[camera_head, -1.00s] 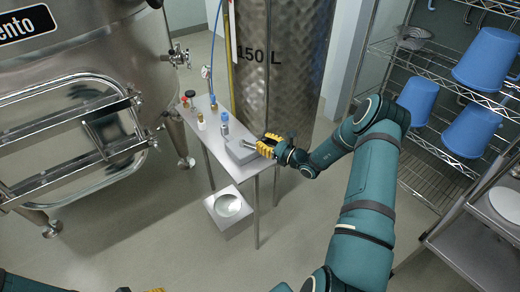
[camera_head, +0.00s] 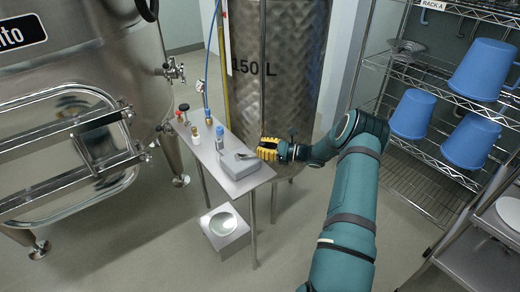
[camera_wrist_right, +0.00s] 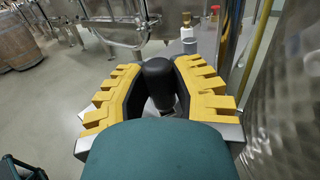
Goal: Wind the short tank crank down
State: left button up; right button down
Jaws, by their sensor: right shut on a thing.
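A grey box (camera_head: 238,171) sits on the front right end of a small metal table, with a short metal crank arm (camera_head: 246,156) at its top. My right gripper (camera_head: 264,149) is at the far right side of this box, at the end of the crank arm. In the right wrist view, the gripper (camera_wrist_right: 157,85) is shut on a black rounded crank knob (camera_wrist_right: 158,76), which stands between its yellow-backed fingers. The fingers hide most of the knob in the head view. My left gripper is not in view.
The 150 L vat (camera_head: 285,70) stands close behind the gripper. A vat with a door (camera_head: 80,50) stands at left. A rack with blue buckets (camera_head: 487,65) is at right.

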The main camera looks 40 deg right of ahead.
jog(key=shift+d+r, duration=0.1)
jog(key=c, duration=0.8)
grip_release()
jog(key=shift+o, duration=0.2)
jog(key=v, duration=1.2)
